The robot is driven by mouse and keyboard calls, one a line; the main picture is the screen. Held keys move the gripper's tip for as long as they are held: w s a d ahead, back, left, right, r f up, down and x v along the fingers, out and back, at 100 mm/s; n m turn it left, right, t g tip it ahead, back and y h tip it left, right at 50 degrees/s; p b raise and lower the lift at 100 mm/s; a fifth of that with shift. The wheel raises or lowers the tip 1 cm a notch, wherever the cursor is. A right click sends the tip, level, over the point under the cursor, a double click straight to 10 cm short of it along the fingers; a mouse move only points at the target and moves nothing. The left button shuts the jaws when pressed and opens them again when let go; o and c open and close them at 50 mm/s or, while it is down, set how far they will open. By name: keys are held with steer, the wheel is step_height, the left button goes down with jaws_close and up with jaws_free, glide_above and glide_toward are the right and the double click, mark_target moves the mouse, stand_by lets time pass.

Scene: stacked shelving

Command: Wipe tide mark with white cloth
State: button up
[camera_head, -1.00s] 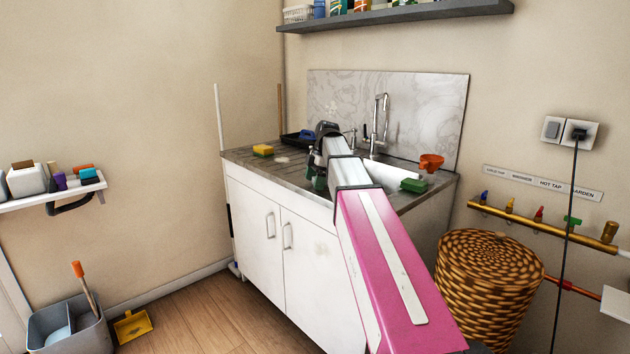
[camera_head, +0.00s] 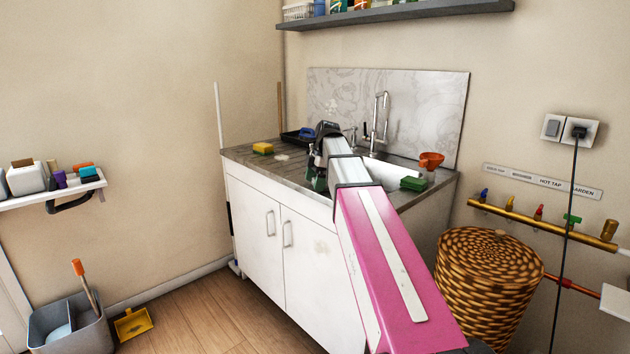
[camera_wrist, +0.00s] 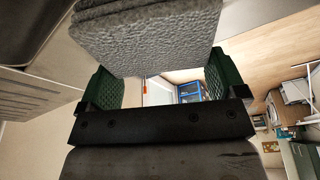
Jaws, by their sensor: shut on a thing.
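My gripper (camera_wrist: 161,82) shows in the wrist view, its two green fingers on either side of a thick, grey-looking textured pad, which appears to be the white cloth (camera_wrist: 148,38) in shadow. The fingers are shut on it. In the head view my gripper (camera_head: 318,180) is small, at the front of the worktop by the sink (camera_head: 392,172), partly hidden by my arm. The cloth cannot be made out there. A pale smudge (camera_head: 282,156) lies on the worktop left of the gripper; I cannot tell whether it is the tide mark.
A yellow sponge (camera_head: 263,148) and a dark tray (camera_head: 292,138) are on the worktop's left. A chrome tap (camera_head: 380,120), green sponge (camera_head: 413,184) and orange funnel (camera_head: 431,160) are by the sink. A wicker basket (camera_head: 487,285) stands right of the cabinet (camera_head: 262,225).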

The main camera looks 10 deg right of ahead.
steer(key=shift+s+a+f, duration=0.1)
steer(key=shift+s+f, duration=0.1)
steer(key=shift+s, duration=0.6)
steer(key=shift+w+d+r, duration=0.1)
steer(key=shift+w+r, duration=0.05)
steer(key=shift+w, duration=0.7)
steer(key=shift+w+d+r, duration=0.1)
steer(key=shift+w, duration=0.75)
steer(key=shift+c, duration=0.4)
steer(key=shift+s+a+f, duration=0.15)
steer(key=shift+s, duration=1.55)
steer(key=shift+w, duration=1.7)
steer(key=shift+s, duration=1.65)
steer(key=shift+w, duration=1.5)
steer(key=shift+s, duration=1.55)
steer(key=shift+w, duration=1.6)
steer(key=shift+s+a+f, duration=0.1)
steer(key=shift+s+a, duration=0.4)
steer(key=shift+s, duration=0.4)
